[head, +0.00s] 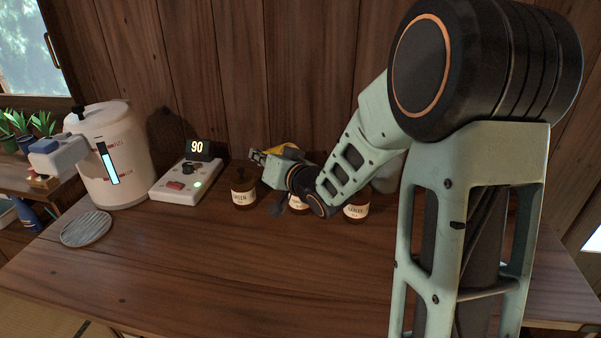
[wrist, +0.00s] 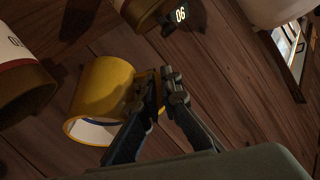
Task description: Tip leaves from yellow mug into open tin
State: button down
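The yellow mug (wrist: 102,88) shows large in the wrist view, its pale inside visible at the mouth; that view is upside down, so the mug looks roughly upright with some tilt. In the head view only a bit of yellow (head: 288,147) shows behind my gripper (head: 262,157). My gripper's fingers (wrist: 163,92) are closed on the mug's handle side. Leaves inside are not visible. Three brown labelled tins stand in a row: left (head: 243,193), middle (head: 299,203) and right (head: 356,207). The left one has a knobbed lid. My arm covers the tops of the others, so which is open is unclear.
A white dispenser (head: 118,165) and a control box (head: 185,181) with a display (head: 200,148) reading 90 stand at the left. A round grey coaster (head: 87,229) lies in front. A pale object (head: 388,171) is partly hidden behind my arm. The front tabletop (head: 230,270) is clear.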

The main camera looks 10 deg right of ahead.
jog(key=shift+w+a+r+g+p, duration=0.15)
jog(key=shift+g+p, duration=0.15)
jog(key=shift+p, duration=0.55)
jog(key=shift+g+h+p, duration=0.3)
jog(key=shift+p, duration=0.55)
jog(key=shift+p, duration=0.4)
jog(key=shift+w+g+h+p, duration=0.15)
jog(key=shift+g+h+p, duration=0.15)
jog(key=shift+g+p, duration=0.7)
jog(key=p, duration=0.1)
jog(key=f+p, duration=0.1)
jog(key=p, duration=0.1)
jog(key=shift+w+a+n+g+h, duration=0.2)
jog(key=shift+w+n+g+h, duration=0.05)
jog(key=shift+n+g+h, duration=0.05)
jog(key=w+a+g+h+p, duration=0.1)
jog(key=g+p, duration=0.1)
jog(key=p, duration=0.2)
jog(key=w+a+g+h+p, duration=0.1)
jog(key=g+p, duration=0.1)
jog(key=p, duration=0.2)
jog(key=w+g+h+p, duration=0.1)
jog(key=w+g+p, duration=0.1)
jog(key=p, duration=0.2)
jog(key=shift+w+a+f+n+h, duration=0.1)
jog(key=shift+a+f+n+h, duration=0.2)
jog(key=shift+a+f+h, duration=0.1)
